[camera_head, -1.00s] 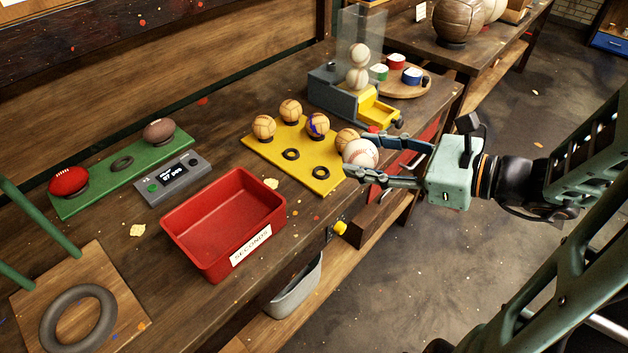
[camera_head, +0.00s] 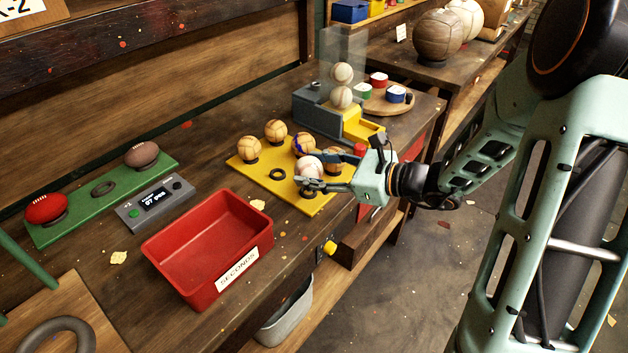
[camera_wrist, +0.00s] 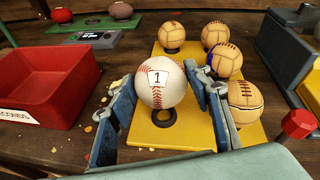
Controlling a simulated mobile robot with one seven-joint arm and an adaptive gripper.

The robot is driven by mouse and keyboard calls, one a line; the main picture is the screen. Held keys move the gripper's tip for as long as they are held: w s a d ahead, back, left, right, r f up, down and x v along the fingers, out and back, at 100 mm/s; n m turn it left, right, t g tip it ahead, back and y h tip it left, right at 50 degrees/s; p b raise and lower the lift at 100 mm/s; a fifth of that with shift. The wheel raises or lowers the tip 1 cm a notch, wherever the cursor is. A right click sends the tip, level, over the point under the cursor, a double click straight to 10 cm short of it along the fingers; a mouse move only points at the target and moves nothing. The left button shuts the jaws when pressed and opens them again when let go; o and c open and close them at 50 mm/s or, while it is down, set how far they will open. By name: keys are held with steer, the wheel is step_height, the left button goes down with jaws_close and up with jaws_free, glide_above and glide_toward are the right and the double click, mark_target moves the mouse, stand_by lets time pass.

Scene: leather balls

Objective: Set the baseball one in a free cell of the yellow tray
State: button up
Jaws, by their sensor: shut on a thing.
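The baseball (camera_head: 309,167) is white with red seams. The wrist view shows a "1" label on the baseball (camera_wrist: 160,82). My gripper (camera_head: 318,171) is shut on it, with one finger on each side. The yellow tray (camera_head: 247,165) has several tan balls in cells; one ball (camera_head: 302,144) has blue markings. The baseball is over the front part of the tray, and an empty black ring (camera_wrist: 164,117) shows below it. Another empty ring (camera_head: 277,174) lies to its left in the head view. The wrist view shows the baseball apart from this front ring.
A tan ball (camera_wrist: 246,101) sits close beside the right finger in the wrist view. A red bin (camera_head: 207,250) stands left of the tray. A grey dispenser (camera_head: 318,110) with more baseballs is behind. A green tray (camera_head: 103,198) holds footballs.

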steer(key=shift+w+a+f, duration=0.1)
steer(key=shift+f, duration=1.55)
steer(key=shift+f+b, duration=0.2)
steer(key=shift+b, duration=0.2)
steer(key=o, duration=1.2)
steer(key=shift+r, duration=0.15)
